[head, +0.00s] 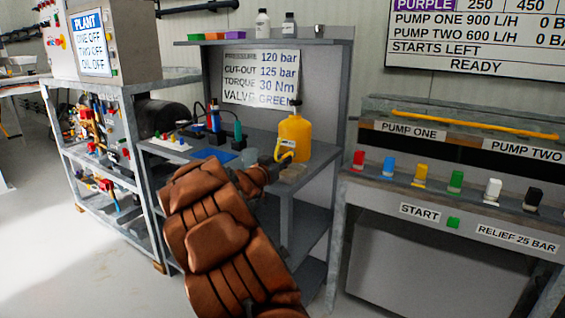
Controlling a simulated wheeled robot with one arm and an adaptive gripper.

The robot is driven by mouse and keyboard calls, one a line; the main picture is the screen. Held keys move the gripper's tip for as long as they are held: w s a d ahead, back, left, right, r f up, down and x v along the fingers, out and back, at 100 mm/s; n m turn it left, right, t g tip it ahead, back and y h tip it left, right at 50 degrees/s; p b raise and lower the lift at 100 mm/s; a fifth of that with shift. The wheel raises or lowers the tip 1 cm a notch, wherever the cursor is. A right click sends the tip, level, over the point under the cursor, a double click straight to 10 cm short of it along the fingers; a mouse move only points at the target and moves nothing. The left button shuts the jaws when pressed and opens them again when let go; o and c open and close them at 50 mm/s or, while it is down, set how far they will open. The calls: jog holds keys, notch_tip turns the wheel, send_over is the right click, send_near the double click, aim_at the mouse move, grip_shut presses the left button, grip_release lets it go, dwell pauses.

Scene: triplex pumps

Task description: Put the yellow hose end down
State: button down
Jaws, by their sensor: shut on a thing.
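My gripper (277,168) is at the end of my brown padded arm, over the front right of the grey workbench (318,153). It is small in view and partly hidden by my own wrist. It is shut on what looks like the yellow hose end (284,151), a short curved yellow piece just in front of the yellow jug (296,130). The hose end and the jug are the same colour, so I cannot tell whether they touch. The jug stands upright on the bench.
A blue mat (214,155) and several bottles and tools lie on the bench left of my gripper. A pump console (440,190) with coloured switches stands right, a yellow hose or rod (450,122) along its top. A shelf rack (105,165) stands left.

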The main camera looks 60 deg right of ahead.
jog(key=shift+f, duration=0.65)
jog(key=c, duration=1)
grip_release()
jog(key=shift+c, duration=0.2)
jog(key=shift+r, duration=0.1)
jog(key=shift+r, duration=0.6)
jog(key=a+p, duration=0.1)
jog(key=a, duration=1.1)
jog(key=shift+s+p, duration=0.35)
jog(key=shift+s, duration=0.1)
